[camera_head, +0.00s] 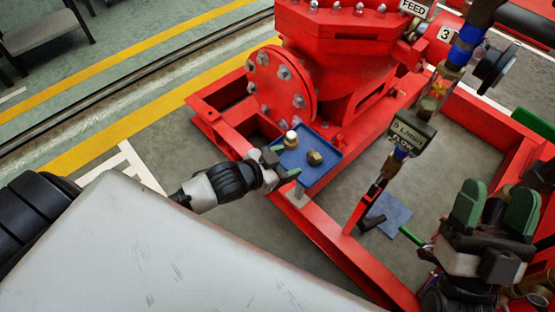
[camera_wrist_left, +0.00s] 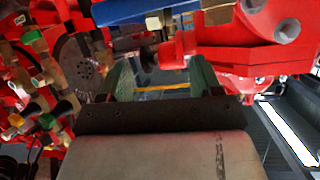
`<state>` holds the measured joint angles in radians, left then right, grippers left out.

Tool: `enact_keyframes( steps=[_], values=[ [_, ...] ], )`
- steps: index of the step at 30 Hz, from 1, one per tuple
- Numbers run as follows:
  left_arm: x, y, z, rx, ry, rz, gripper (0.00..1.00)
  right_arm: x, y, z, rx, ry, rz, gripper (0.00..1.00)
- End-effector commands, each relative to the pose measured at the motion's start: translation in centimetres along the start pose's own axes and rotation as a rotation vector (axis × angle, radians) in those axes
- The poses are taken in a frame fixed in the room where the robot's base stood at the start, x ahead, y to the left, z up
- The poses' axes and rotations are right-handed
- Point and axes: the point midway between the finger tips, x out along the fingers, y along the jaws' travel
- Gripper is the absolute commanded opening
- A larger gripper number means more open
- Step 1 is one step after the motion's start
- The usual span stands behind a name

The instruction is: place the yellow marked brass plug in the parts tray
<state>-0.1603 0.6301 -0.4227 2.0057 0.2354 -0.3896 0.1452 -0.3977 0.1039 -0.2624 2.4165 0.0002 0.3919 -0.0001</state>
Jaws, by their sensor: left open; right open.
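The blue parts tray (camera_head: 322,170) sits on the red frame in the head view. On it are a brass hex plug (camera_head: 315,157) and a smaller brass piece with a pale top (camera_head: 291,138); I cannot make out a yellow mark on either. My left gripper (camera_head: 284,162) is open, with its green fingers at the tray's left edge. In the left wrist view, nothing shows held between its fingers (camera_wrist_left: 162,80), and a blue edge of the tray (camera_wrist_left: 140,11) crosses the top. My right gripper (camera_head: 495,207) is open and empty at the right, fingers pointing up.
The red pump (camera_head: 330,60) stands behind the tray. A flow gauge (camera_head: 408,132) on a pipe stands right of it. A blue sheet (camera_head: 388,214) lies inside the frame. In the left wrist view, several brass fittings with coloured ends (camera_wrist_left: 45,120) crowd the left.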

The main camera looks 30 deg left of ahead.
Motion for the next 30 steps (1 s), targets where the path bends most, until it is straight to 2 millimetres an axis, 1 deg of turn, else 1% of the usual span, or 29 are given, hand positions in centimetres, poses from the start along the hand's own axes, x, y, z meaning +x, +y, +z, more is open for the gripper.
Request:
enact_keyframes(
  steps=[1,3,8,10,11,14,15,17,18,21,24,25,27,30],
  values=[
    [-0.7,0.0,-0.1,0.000,-0.003,0.000,0.65,0.2,0.1,0.4,-0.003,-0.047,0.002,0.60],
    [-1.4,0.0,0.0,0.000,-0.003,-0.001,0.65,0.2,0.2,1.2,-0.006,-0.105,0.004,0.60],
    [-2.2,0.1,-0.1,-0.001,0.003,0.000,0.65,0.0,0.3,2.2,-0.009,-0.186,0.007,0.60],
    [-2.4,0.8,-1.2,-0.011,0.049,0.003,0.65,-0.1,0.4,2.4,-0.010,-0.201,0.007,0.60],
    [-2.5,1.4,-2.2,-0.019,0.089,0.006,0.65,-0.1,0.4,2.5,-0.010,-0.205,0.007,0.60],
    [-3.7,3.8,-7.7,-0.058,0.310,-0.005,0.65,-0.1,0.4,2.6,-0.010,-0.208,0.007,0.60],
    [-4.8,4.5,-10.4,-0.075,0.421,-0.024,0.65,-0.1,0.4,2.6,-0.010,-0.208,0.007,0.60],
    [-6.7,5.0,-14.2,-0.092,0.581,-0.068,0.65,-0.1,0.4,2.5,-0.010,-0.207,0.007,0.60],
    [-8.2,5.1,-16.3,-0.099,0.676,-0.105,0.65,-0.1,0.4,2.5,-0.010,-0.207,0.007,0.60],
    [-11.7,4.8,-20.2,-0.104,0.863,-0.199,0.65,-0.1,0.4,2.5,-0.010,-0.206,0.007,0.60],
    [-14.0,4.3,-22.1,-0.098,0.966,-0.264,0.65,-0.1,0.4,2.5,-0.010,-0.206,0.007,0.60],
    [-14.4,4.3,-22.3,-0.096,0.981,-0.275,0.65,-0.1,0.4,2.5,-0.010,-0.206,0.007,0.60],
    [-14.8,4.2,-22.6,-0.092,0.997,-0.286,0.65,-0.1,0.4,2.5,-0.010,-0.206,0.007,0.60],
    [-14.8,4.2,-22.6,-0.091,0.997,-0.284,0.65,-0.1,0.4,2.5,-0.010,-0.206,0.007,0.60]
  ],
)
